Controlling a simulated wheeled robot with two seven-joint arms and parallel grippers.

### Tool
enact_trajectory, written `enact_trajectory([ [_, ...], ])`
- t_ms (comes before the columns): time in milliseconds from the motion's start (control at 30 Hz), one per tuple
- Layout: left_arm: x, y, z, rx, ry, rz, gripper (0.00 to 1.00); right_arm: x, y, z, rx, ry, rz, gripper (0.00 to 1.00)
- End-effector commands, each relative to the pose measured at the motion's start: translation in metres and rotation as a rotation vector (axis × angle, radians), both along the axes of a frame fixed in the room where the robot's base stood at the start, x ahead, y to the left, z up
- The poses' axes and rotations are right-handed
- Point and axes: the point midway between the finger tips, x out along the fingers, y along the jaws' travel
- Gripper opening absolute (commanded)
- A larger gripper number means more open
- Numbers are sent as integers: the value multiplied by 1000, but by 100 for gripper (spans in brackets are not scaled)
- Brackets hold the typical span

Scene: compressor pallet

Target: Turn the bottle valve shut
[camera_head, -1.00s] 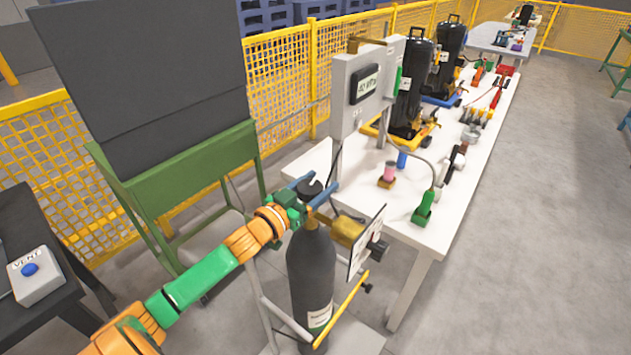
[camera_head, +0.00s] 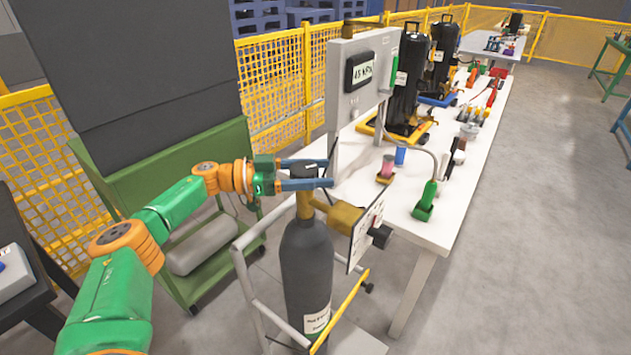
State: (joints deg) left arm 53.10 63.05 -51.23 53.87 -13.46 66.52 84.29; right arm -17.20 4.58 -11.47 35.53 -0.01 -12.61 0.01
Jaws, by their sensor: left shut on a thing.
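A dark grey gas bottle (camera_head: 306,268) stands upright on a trolley in the middle of the head view. Its black valve knob (camera_head: 304,172) sits on top, above a brass neck. My left gripper (camera_head: 318,175) comes in from the left, level, with its blue fingers on either side of the knob and shut on it. A brass regulator (camera_head: 343,217) sticks out to the right of the neck. My right gripper is not in view.
A white bench (camera_head: 455,205) with a grey display box (camera_head: 357,80), black compressors (camera_head: 407,80) and a green tool (camera_head: 426,201) stands right of the bottle. A green cabinet (camera_head: 165,165) stands behind my left arm.

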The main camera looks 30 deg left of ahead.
Motion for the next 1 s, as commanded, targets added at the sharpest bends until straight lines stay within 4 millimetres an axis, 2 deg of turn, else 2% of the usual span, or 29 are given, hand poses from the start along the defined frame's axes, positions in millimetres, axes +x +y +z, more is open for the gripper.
enact_trajectory([
  [33,0,-1,-3,-1,-2,-17,12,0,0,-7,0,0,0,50],
  [200,-1,-2,-2,-2,0,-64,12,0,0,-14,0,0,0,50],
  [733,-2,-3,0,-1,-1,-89,12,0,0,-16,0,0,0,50],
  [767,-2,-3,0,-1,-1,-89,70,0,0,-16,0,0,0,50],
  [800,-2,-3,0,-1,-1,-89,81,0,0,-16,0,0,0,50],
  [867,-2,-2,0,-2,-1,-89,97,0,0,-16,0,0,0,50],
  [1000,-2,-2,0,-2,-1,-88,98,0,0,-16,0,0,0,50],
])
